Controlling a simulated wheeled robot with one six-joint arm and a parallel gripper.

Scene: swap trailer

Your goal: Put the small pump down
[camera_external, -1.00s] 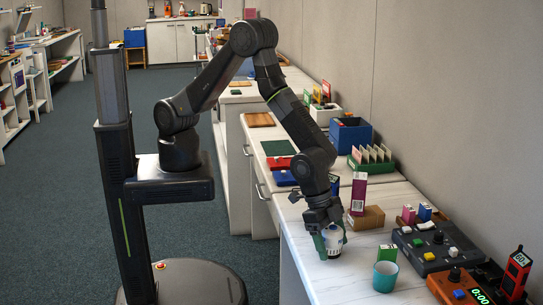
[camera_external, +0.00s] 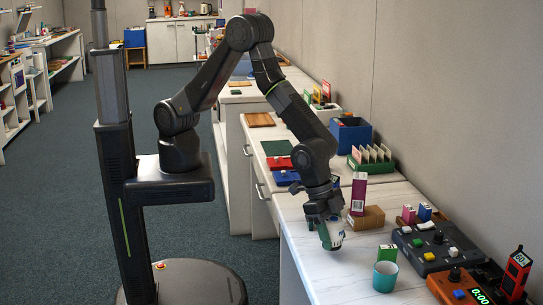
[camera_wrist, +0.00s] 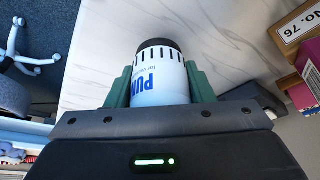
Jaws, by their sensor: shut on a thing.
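The small pump (camera_wrist: 160,80) is a white cylinder with blue lettering, dark slots and a black end cap. In the wrist view it sits between the two green fingers of my gripper (camera_wrist: 160,85), which are shut on it. In the external view my gripper (camera_external: 329,236) holds the pump (camera_external: 338,231) over the front part of the white marbled counter (camera_external: 330,280). The pump is partly hidden by the fingers, and I cannot tell whether its lower end touches the counter.
A grey control box (camera_external: 437,249) is farther right. The counter in front is clear.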

